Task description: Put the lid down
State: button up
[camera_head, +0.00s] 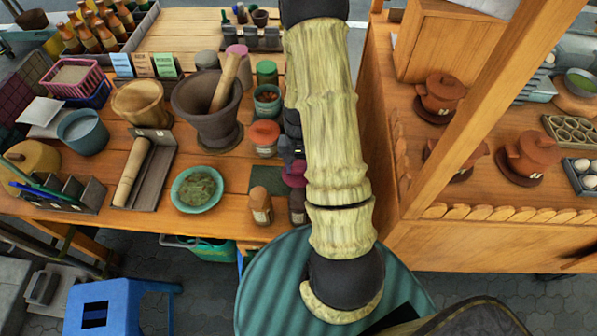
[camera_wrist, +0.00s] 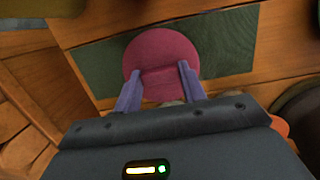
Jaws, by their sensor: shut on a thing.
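A round magenta lid (camera_wrist: 163,52) is between the fingers of my gripper (camera_wrist: 158,88) in the wrist view. The gripper is shut on the lid's raised middle ridge. The lid shows over a dark green mat (camera_wrist: 228,42) on the wooden table; I cannot tell whether it touches the mat. In the head view the lid (camera_head: 294,174) shows beside my arm, partly hidden by it, and the mat (camera_head: 262,190) shows to its left. My fingers are mostly hidden in the head view.
A jar with an orange lid (camera_head: 265,137) and a brown bottle (camera_head: 261,207) stand close to the mat. A mortar with a pestle (camera_head: 208,108) and a bowl of herbs (camera_head: 197,188) are farther left. A wooden stall (camera_head: 480,215) is at the right.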

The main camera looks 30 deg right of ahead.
aim_at(298, 167)
jog(key=shift+f, duration=1.8)
jog(key=shift+f, duration=0.2)
jog(key=o, duration=1)
jog(key=shift+c, duration=0.2)
jog(key=shift+r, duration=0.1)
notch_tip(298, 167, up, 12)
jog(key=w+b, duration=0.1)
jog(key=shift+w+d, duration=0.25)
jog(key=shift+d, duration=0.2)
